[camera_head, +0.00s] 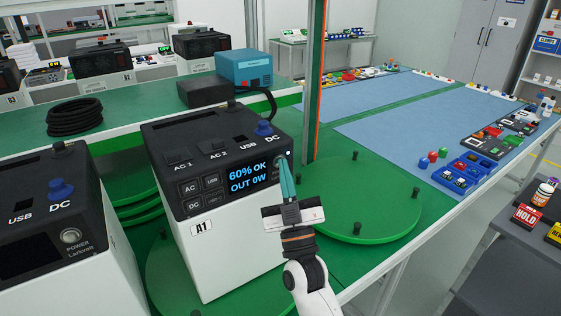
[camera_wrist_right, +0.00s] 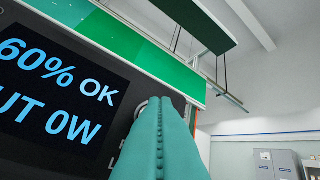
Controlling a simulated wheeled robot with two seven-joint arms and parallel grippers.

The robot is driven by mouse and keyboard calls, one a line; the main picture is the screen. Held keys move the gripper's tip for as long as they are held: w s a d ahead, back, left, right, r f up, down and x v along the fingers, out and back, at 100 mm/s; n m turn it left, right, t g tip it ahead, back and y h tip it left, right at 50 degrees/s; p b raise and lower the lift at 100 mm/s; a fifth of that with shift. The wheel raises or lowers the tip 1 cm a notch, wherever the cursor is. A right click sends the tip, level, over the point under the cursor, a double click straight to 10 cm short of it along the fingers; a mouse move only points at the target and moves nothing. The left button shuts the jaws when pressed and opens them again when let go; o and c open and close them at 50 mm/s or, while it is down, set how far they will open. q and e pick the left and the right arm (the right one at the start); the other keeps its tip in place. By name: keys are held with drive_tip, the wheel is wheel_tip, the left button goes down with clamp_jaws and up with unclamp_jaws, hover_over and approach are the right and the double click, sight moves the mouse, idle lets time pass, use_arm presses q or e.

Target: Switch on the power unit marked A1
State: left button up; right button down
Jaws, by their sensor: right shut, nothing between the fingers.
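The power unit marked A1 (camera_head: 235,240) stands upright on a green turntable, with its A1 label (camera_head: 201,228) on the white front. Its lit screen (camera_head: 248,179) reads "60% OK" and "OUT 0W"; the screen also fills the left of the right wrist view (camera_wrist_right: 55,85). My right gripper (camera_head: 281,160) is shut and empty. Its teal fingertips are at the front panel just right of the screen, over a round metal button that they mostly hide. I cannot tell whether they touch or press it. My left gripper is not in view.
Another power unit (camera_head: 50,245) with a POWER button stands at the left. An empty green turntable (camera_head: 365,200) lies right of my gripper. A black cable coil (camera_head: 75,117) and a blue box (camera_head: 244,68) sit on the shelf behind. An upright post (camera_head: 312,80) rises behind A1.

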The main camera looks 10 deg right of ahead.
idle(0.3)
drive_tip(key=shift+s+d+p, duration=0.25)
drive_tip(key=shift+s+p, duration=0.05)
drive_tip(key=shift+s, duration=0.4)
drive_tip(key=s, duration=0.1)
drive_tip(key=s+d+p, duration=0.1)
drive_tip(key=s, duration=0.2)
drive_tip(key=shift+s+d+p, duration=0.3)
drive_tip(key=shift+s+d, duration=0.05)
drive_tip(key=shift+f, duration=0.1)
idle(0.3)
